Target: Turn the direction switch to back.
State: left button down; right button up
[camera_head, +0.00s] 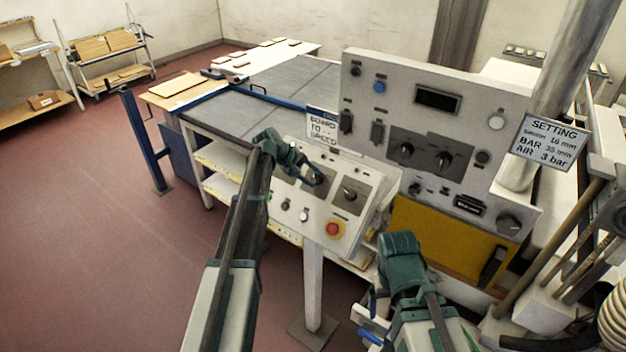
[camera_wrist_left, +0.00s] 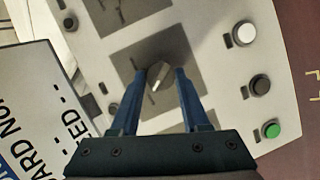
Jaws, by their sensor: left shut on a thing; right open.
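My left gripper (camera_head: 312,176) is shut on the left one, a dark rotary switch knob (camera_wrist_left: 160,76), whose pale pointer shows between the fingertips in the left wrist view. The fingers hide part of this knob in the head view. No label on it is readable, so I cannot tell its marked position. The other rotary switch (camera_head: 350,195) is just to the right. My right gripper (camera_head: 397,240) is open and empty, in front of the panel's lower right.
A red emergency button (camera_head: 334,229) sits low on the operator panel. White (camera_wrist_left: 244,33), black (camera_wrist_left: 260,86) and green (camera_wrist_left: 271,130) buttons line its edge. A larger control cabinet (camera_head: 370,65) with knobs stands behind. A sign (camera_wrist_left: 32,110) is close beside the panel. The floor at left is free.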

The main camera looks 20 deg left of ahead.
pick_arm(q)
jog(key=shift+s+f+n, duration=0.15)
jog(key=shift+n, duration=0.45)
jog(key=shift+n+h+b, duration=0.3)
jog(key=shift+b, duration=0.05)
jog(key=shift+c, duration=1.9)
grip_release()
jog(key=p+v, duration=1)
jog(key=v, duration=0.4)
jog(key=shift+s, duration=0.15)
jog(key=shift+f, duration=0.15)
